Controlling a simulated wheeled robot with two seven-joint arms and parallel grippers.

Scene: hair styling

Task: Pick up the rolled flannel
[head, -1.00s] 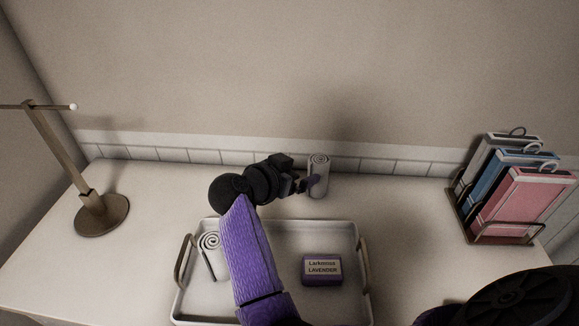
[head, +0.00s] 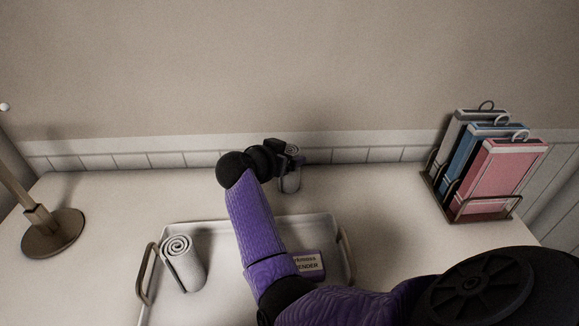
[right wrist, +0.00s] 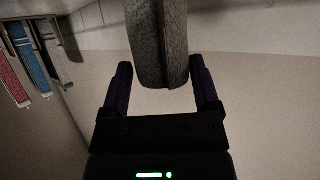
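A grey rolled flannel (head: 290,183) stands upright at the back of the table, near the wall tiles. A second rolled flannel (head: 184,264) stands in the tray (head: 210,229) at the left. My right gripper (head: 288,157) is at the back flannel and hides part of it. In the right wrist view, the open fingers (right wrist: 162,92) sit on either side of the flannel's end (right wrist: 160,45), with a small gap showing at each side. My left gripper is out of view.
A purple lavender box (head: 308,264) is in the tray, partly hidden by my right arm. A rack of folders (head: 480,165) stands at the right. A brown stand (head: 50,230) is at the left. The back table is mostly clear.

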